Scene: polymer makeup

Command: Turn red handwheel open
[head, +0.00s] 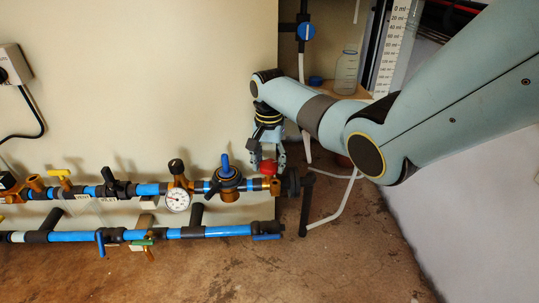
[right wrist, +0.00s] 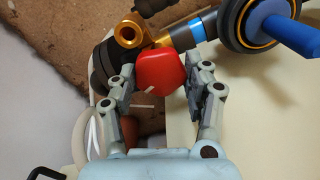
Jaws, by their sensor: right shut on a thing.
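The red handwheel (head: 268,168) sits near the right end of the upper blue pipe (head: 147,190) in the head view. My right gripper (head: 268,160) reaches down to it from above, with its fingers on either side of it. In the right wrist view the red handwheel (right wrist: 160,70) lies between the two fingers of my right gripper (right wrist: 160,88), which is shut on it. A pale mark shows on the handwheel's face. The left gripper is not in view.
A blue-handled valve (head: 226,177) stands just left of the handwheel, with a pressure gauge (head: 177,200) further left. A black fitting (head: 291,182) is at its right. A lower blue pipe (head: 75,236) runs below. A clear bottle (head: 346,75) stands behind my right arm.

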